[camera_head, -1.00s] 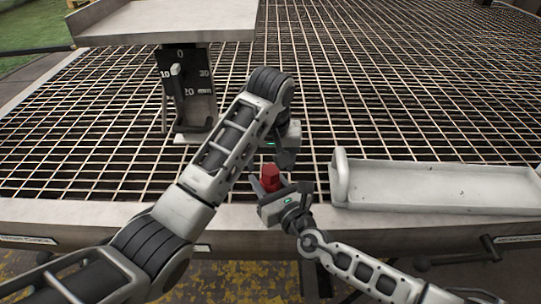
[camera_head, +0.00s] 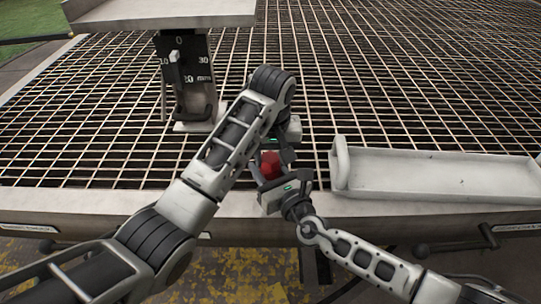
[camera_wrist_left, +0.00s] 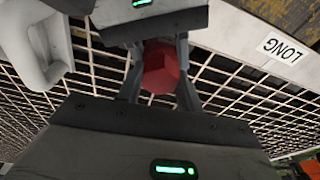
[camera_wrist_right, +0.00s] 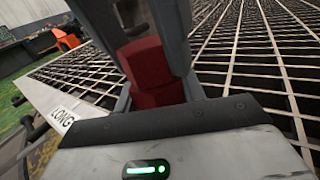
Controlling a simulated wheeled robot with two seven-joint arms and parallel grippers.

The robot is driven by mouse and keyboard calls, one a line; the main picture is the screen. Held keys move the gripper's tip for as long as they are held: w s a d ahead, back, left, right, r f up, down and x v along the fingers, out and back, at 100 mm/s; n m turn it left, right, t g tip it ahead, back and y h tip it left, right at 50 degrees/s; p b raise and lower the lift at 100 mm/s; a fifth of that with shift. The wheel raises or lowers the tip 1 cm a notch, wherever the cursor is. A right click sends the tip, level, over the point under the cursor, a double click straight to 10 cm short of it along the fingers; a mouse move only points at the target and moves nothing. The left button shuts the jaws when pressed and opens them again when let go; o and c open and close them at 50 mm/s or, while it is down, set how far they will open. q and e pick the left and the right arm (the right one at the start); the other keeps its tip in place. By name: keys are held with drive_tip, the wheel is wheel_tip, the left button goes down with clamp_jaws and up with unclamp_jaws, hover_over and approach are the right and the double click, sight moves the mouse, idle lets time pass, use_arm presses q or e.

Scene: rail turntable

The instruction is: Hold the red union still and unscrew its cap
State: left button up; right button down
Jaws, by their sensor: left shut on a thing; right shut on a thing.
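The red union (camera_head: 271,163) is held off the table at its front edge, between my two grippers. The fingers partly cover the union. I cannot tell exactly where the cap meets the body.
A pale open tray (camera_head: 440,172) lies right of the grippers on the front edge. A stand with a millimetre scale (camera_head: 187,75) holds a flat plate at the back left. The wire grid tabletop (camera_head: 400,90) is otherwise clear. A dark handle (camera_head: 455,248) sticks out at the front right.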

use_arm(q)
drive_tip(key=n, duration=0.2)
drive_tip(key=n+y, duration=0.1)
drive_tip(key=n, duration=0.1)
drive_tip(key=shift+d+f+n, duration=0.15)
drive_tip(key=shift+n, duration=0.15)
use_arm(e)
drive_tip(key=shift+f, duration=0.15)
use_arm(q)
drive_tip(key=shift+s, duration=0.1)
drive_tip(key=shift+n, duration=0.3)
drive_tip(key=shift+d+n+g+y, duration=0.1)
drive_tip(key=shift+n+g+y, duration=0.25)
drive_tip(key=shift+n, duration=1.65)
drive_tip(key=shift+n+g, duration=0.25)
drive_tip(key=shift+n, duration=0.35)
clamp_jaws()
drive_tip(key=shift+n, duration=0.3)
use_arm(e)
drive_tip(key=shift+d, duration=0.15)
use_arm(q)
drive_tip(key=shift+w+r, duration=0.2)
